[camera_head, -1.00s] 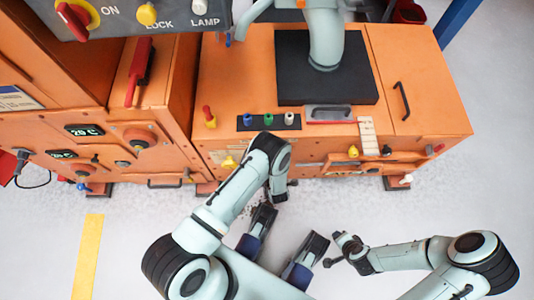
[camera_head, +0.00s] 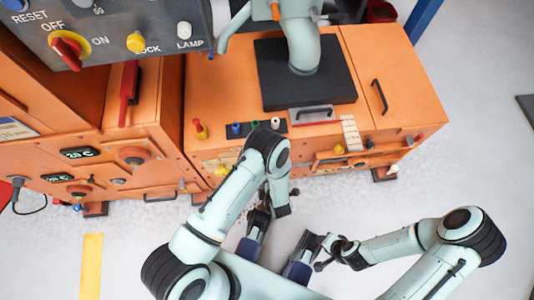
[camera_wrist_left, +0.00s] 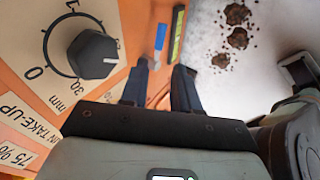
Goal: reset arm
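My left arm (camera_head: 232,195) comes in from the left in the head view, bends at a raised elbow and points down in front of the orange machine. Its fingers are hard to make out there. In the left wrist view my left gripper (camera_wrist_left: 160,88) has its two dark fingers apart, with nothing between them, close to an orange panel. My right arm (camera_head: 390,247) reaches inward from the right, low over the floor. My right gripper (camera_head: 335,248) is near the picture's bottom middle, small and partly overlapping dark parts; its finger opening is unclear.
The orange machine (camera_head: 400,110) stands ahead, with a grey control panel (camera_head: 110,30) at upper left. A black dial knob (camera_wrist_left: 92,54) is close to the left gripper. Brown clumps (camera_wrist_left: 237,38) lie on the pale floor.

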